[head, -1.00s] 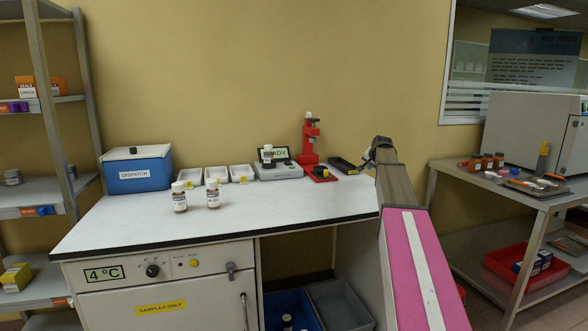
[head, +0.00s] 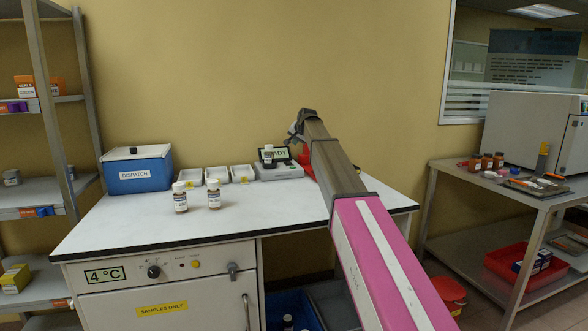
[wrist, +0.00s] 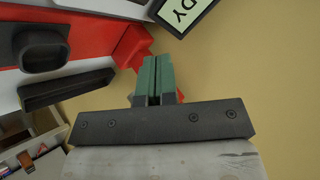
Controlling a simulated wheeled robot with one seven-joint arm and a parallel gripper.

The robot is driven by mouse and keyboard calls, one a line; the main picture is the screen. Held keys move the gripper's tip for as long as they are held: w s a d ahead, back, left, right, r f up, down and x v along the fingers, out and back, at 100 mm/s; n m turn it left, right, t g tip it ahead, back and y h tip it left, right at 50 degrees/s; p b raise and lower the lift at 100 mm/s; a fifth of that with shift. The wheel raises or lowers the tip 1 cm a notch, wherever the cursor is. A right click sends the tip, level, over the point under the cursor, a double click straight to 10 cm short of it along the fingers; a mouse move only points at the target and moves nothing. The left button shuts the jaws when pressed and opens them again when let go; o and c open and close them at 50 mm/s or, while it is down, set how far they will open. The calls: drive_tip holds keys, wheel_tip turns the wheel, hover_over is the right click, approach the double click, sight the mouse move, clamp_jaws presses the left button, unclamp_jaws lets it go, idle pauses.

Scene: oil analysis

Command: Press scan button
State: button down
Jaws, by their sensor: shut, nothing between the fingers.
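The corner of the display (wrist: 185,10) shows at the top of the wrist view. I cannot make out a scan button in either view. My gripper (head: 293,130) is up in front of the wall, just right of and above the scanner in the head view. Its green fingers (wrist: 157,60) are shut and empty in the wrist view.
A red stand (head: 307,162) is mostly hidden behind my arm; red parts (wrist: 95,35) and a black tray (wrist: 65,90) show in the wrist view. Two brown bottles (head: 181,198) (head: 214,194), white trays (head: 242,174) and a blue dispatch box (head: 138,172) are on the bench. The bench front is clear.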

sight(294, 167)
drive_tip(key=shift+a+r, duration=0.1)
drive_tip(key=shift+a, duration=0.45)
drive_tip(key=shift+f, duration=4.4)
drive_tip(key=shift+f, duration=0.15)
drive_tip(key=shift+f, duration=0.25)
drive_tip(key=shift+f, duration=0.4)
drive_tip(key=shift+r, duration=0.8)
